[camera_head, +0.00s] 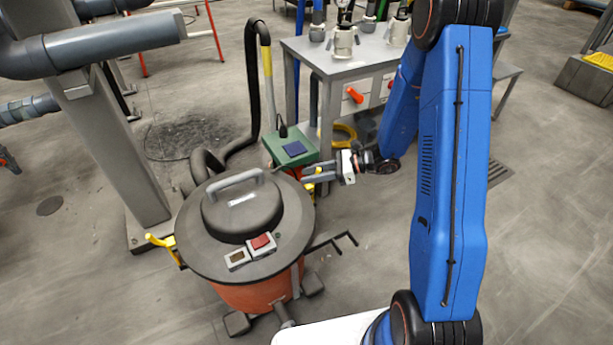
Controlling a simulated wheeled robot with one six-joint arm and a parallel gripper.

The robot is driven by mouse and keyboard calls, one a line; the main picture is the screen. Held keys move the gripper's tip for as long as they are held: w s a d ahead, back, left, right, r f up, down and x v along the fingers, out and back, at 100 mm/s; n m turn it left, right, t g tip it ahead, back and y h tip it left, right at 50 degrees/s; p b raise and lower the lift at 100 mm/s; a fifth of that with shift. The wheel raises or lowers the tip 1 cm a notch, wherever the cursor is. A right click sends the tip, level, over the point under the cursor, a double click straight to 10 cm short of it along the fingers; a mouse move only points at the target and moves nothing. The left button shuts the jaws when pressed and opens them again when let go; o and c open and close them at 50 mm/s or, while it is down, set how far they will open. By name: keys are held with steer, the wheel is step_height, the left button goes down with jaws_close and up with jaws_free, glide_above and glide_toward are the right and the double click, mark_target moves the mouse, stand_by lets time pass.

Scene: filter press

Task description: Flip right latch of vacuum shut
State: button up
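The vacuum (280,220) is an orange drum with a dark grey lid and a grey handle, standing upright left of centre. Its right latch (318,171) shows only as a small yellow piece at the far right of the lid rim, partly hidden by my gripper. My gripper (306,174) reaches in from the right at the lid's far right edge. Its two fingers look apart, with the yellow piece at or between them; I cannot tell whether they touch it. The left latch (160,242) is yellow and sticks outward from the rim.
A green box (290,148) stands just behind the gripper, and a grey workbench (335,62) with metal fittings is behind that. A black hose (252,90) rises behind the vacuum. A grey post (118,150) stands at left. A thin black crank-like rod (335,243) juts out right of the drum.

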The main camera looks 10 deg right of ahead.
steer(key=v, duration=1.5)
steer(key=shift+d, duration=0.35)
steer(key=s+a+r+n+g+h, duration=0.2)
steer(key=s+a+r+n+h, duration=0.1)
steer(key=s+r+n, duration=0.4)
steer(key=s+a+r+n+g+h, duration=0.25)
steer(key=s+r+n, duration=0.2)
steer(key=s, duration=0.45)
steer(key=s+d+r+n+t+h, duration=0.2)
steer(key=s+r+n+t+h, duration=0.1)
steer(key=s+r+n+h, duration=0.1)
steer(key=s+d+r+n+t+h, duration=0.2)
steer(key=s+n, duration=0.4)
steer(key=s, duration=0.3)
step_height(320, 180, up, 3)
steer(key=shift+f+t+h, duration=0.25)
steer(key=shift+t+h, duration=0.3)
steer(key=shift+h, duration=0.5)
